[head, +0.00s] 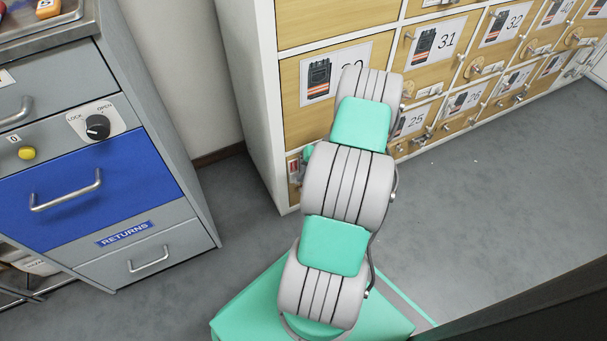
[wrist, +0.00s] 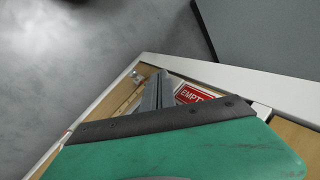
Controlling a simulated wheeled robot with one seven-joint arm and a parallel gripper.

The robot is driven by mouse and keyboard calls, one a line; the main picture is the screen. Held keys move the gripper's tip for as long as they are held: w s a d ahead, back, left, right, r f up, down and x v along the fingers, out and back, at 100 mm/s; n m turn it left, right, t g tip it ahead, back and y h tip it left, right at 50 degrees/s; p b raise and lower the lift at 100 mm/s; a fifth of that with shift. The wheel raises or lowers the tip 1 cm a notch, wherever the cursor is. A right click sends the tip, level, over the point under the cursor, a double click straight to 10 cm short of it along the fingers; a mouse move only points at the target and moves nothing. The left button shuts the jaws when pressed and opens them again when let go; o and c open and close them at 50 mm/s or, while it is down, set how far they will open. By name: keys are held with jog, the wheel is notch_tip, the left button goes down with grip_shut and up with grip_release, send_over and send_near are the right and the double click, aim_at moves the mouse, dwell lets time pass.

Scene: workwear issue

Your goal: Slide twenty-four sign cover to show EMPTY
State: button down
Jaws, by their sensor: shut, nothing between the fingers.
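In the wrist view a red sign plate (wrist: 193,94) shows white letters reading EMPT, with the last part cut off by my gripper's dark edge. My gripper (wrist: 159,78) is shut and empty, its grey fingers just left of the red plate. I cannot tell whether they touch the sign cover, which I cannot make out clearly. In the head view a small red patch of the sign (head: 293,168) shows at the bottom left locker, left of my arm. My arm hides most of that locker and its number, and my gripper's fingers are hidden there.
The wooden locker doors (head: 437,42) numbered 31, 32, 25 and 26 run to the right, with knobs and latches sticking out. A grey cabinet with a blue RETURNS drawer (head: 90,195) stands at left. The grey floor (head: 480,200) at right is clear.

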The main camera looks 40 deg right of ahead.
jog(key=shift+a+f, duration=0.1)
jog(key=shift+f, duration=0.05)
jog(key=p+v, duration=0.6)
jog(key=v, duration=0.8)
jog(key=shift+s, duration=0.1)
